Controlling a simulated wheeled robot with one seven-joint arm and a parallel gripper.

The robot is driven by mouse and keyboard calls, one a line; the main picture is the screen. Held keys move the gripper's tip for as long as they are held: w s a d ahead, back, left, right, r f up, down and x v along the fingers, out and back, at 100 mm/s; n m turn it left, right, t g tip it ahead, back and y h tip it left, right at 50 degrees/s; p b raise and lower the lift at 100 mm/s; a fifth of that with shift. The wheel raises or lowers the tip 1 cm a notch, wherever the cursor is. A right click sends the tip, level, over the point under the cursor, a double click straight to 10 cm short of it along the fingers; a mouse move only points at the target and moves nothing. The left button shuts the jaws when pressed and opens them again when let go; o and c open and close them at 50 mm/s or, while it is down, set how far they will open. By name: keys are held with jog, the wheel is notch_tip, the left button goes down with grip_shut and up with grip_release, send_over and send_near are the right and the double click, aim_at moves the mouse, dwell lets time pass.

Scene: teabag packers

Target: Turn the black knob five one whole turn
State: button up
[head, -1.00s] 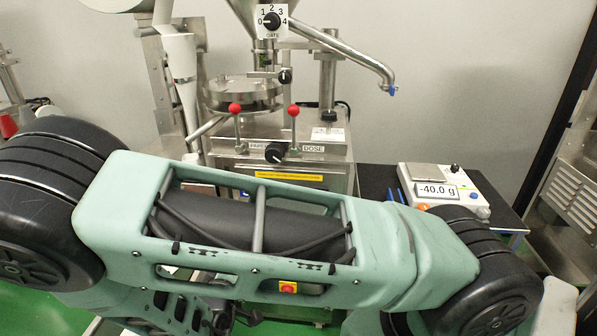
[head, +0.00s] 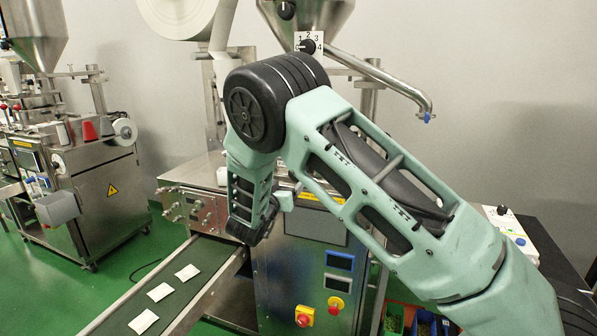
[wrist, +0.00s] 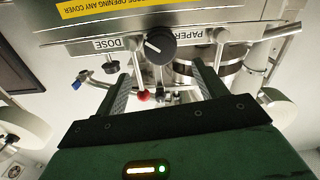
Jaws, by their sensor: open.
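A black knob (wrist: 158,47) with a white pointer mark sits on the machine's metal front in the wrist view, between the DOSE and PAPER labels, which appear upside down. No number five shows on it, so I cannot tell whether it is knob five. My gripper (wrist: 163,88) is open and empty, its two fingers spread to either side below the knob in the picture. The knob seems apart from the fingers. In the head view my arm hides this knob and the fingertips. Another black knob (head: 307,46), with a numbered dial, shows under the hopper.
A red ball lever (wrist: 143,95) shows between the fingers in the wrist view. A conveyor (head: 110,328) with several teabags runs at lower left. A scale (head: 515,228) stands at right. Another machine (head: 85,190) stands at far left, with green floor between.

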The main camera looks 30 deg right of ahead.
jog(key=p+x, duration=0.2)
jog(key=x, duration=0.8)
jog(key=shift+w+d, duration=0.15)
jog(key=shift+w, duration=0.05)
jog(key=c, duration=1)
